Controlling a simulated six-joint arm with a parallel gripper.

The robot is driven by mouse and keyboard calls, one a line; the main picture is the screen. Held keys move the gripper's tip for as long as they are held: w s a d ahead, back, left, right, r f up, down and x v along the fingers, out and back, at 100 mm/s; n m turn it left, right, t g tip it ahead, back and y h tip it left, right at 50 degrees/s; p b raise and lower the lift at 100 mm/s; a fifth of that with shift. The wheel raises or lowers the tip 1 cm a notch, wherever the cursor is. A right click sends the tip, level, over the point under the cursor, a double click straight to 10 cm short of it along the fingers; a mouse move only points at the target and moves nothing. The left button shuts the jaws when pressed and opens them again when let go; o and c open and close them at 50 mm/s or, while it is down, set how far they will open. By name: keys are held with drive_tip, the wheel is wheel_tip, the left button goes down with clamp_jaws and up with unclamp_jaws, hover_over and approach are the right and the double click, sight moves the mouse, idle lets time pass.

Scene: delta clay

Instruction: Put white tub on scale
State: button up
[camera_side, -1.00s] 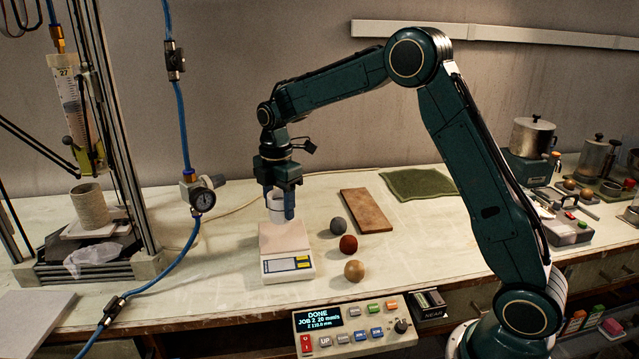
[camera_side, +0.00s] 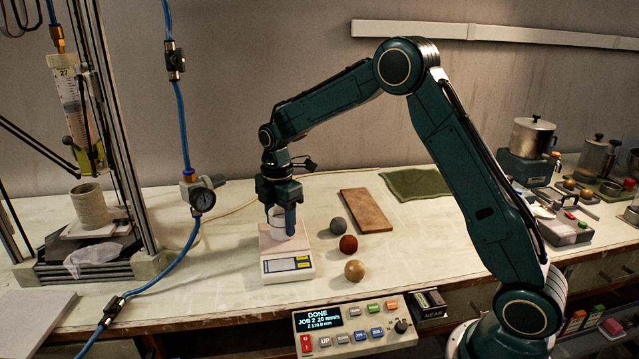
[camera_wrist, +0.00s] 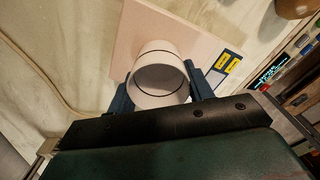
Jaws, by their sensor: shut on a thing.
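The white tub (camera_side: 279,228) is a short, open-topped cylinder between the fingers of my gripper (camera_side: 281,222). In the wrist view the tub (camera_wrist: 160,75) shows its open mouth and looks empty, with a finger of my gripper (camera_wrist: 160,90) on each side. My gripper is shut on it. The scale (camera_side: 285,266) is a pale box with a square top plate and a yellow and blue front panel. The tub is upright over the scale's plate, low down; I cannot tell whether its base touches. The scale plate (camera_wrist: 135,35) also shows behind the tub in the wrist view.
Three balls, grey (camera_side: 338,226), dark red (camera_side: 348,244) and tan (camera_side: 354,270), lie right of the scale. A brown board (camera_side: 366,210) and green cloth (camera_side: 417,183) lie behind them. A control box (camera_side: 355,325) is at the front edge. A blue hose (camera_side: 185,140) hangs at left.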

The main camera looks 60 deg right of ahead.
drive_tip(key=shift+f, duration=0.15)
drive_tip(key=o, duration=0.9)
drive_tip(key=shift+o, duration=0.2)
wheel_tip(320, 180, up, 12)
drive_tip(key=shift+r, duration=0.2)
drive_tip(key=shift+s, duration=0.1)
